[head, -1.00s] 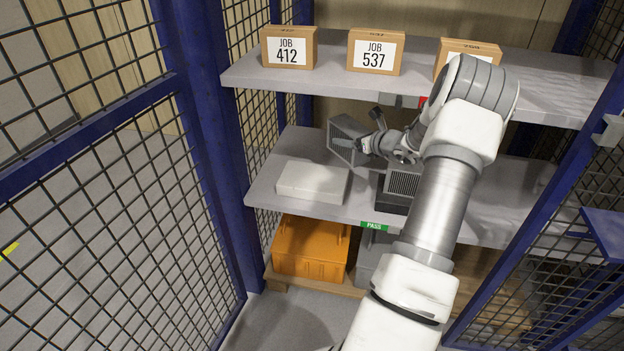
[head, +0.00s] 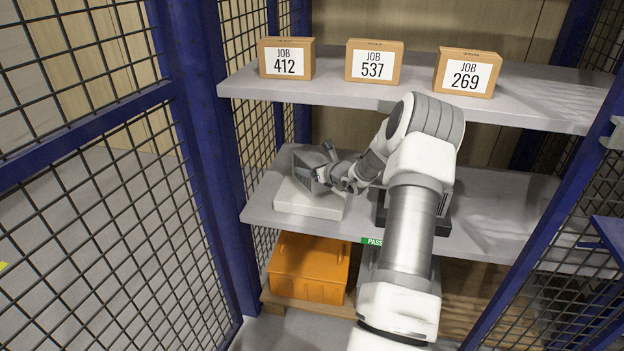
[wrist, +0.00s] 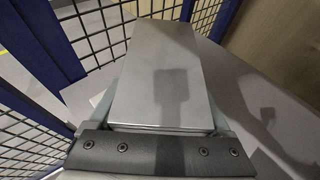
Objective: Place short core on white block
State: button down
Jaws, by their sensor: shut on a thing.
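My gripper (head: 322,178) is shut on a grey box-shaped core (head: 303,160) at the left of the middle shelf. In the wrist view the core (wrist: 165,75) shows as a smooth grey block between the fingers, filling the centre. The white block (head: 310,203) lies flat on the shelf directly below the core. The core looks tilted in the head view. I cannot tell whether its underside touches the white block. In the wrist view the core hides nearly all of the block.
A dark finned unit (head: 441,208) stands on the middle shelf (head: 490,215), partly behind my arm. Boxes marked JOB 412 (head: 286,60), 537 (head: 374,63) and 269 (head: 467,74) stand on the upper shelf. An orange bin (head: 308,270) is below. Blue posts and mesh (head: 180,130) close the left side.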

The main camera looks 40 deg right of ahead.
jog(key=shift+f+b, duration=0.45)
jog(key=shift+f, duration=1)
jog(key=shift+f, duration=0.2)
grip_release()
jog(key=shift+s+r, duration=0.2)
jog(key=d+p+v, duration=0.1)
jog(key=p+v, duration=0.1)
jog(key=v, duration=0.9)
jog(key=shift+s+a+p, duration=0.3)
jog(key=shift+a+p, duration=0.1)
jog(key=shift+a, duration=0.05)
